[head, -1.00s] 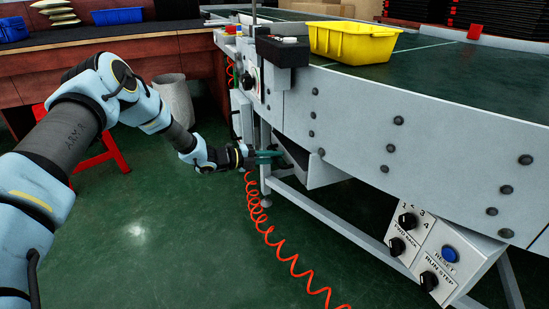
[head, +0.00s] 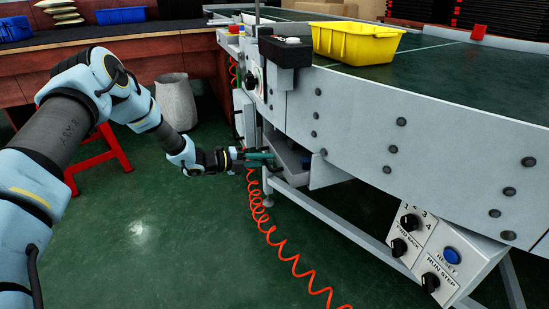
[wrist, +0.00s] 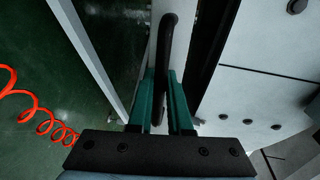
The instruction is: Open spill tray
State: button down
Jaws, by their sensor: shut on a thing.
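The spill tray (head: 288,151) is a light grey metal box hung under the conveyor, partly slid out, with some of its inside showing. Something small and dark blue shows inside it, too small to identify. My gripper (head: 270,159) is at the tray's left end, with green fingers. In the wrist view, my gripper (wrist: 166,95) is shut on the black tray handle (wrist: 168,40), which stands between the two fingers. In the head view the fingers mostly hide the handle.
The conveyor (head: 400,130) curves to the right, with a yellow bin (head: 355,43) on top. A control box (head: 430,250) hangs at the lower right. An orange coiled hose (head: 275,245) hangs beside my gripper. A red stool (head: 100,165) and a grey bin (head: 176,102) stand left.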

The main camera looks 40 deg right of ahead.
jog(key=f+v, duration=0.3)
jog(key=v, duration=1.2)
jog(key=shift+a, duration=0.25)
jog(key=shift+w, duration=0.1)
jog(key=c, duration=1.1)
grip_release()
jog(key=p+v, duration=0.1)
jog(key=v, duration=0.9)
jog(key=shift+w+a, duration=0.15)
jog(key=shift+a, duration=0.2)
jog(key=shift+w+r, duration=0.1)
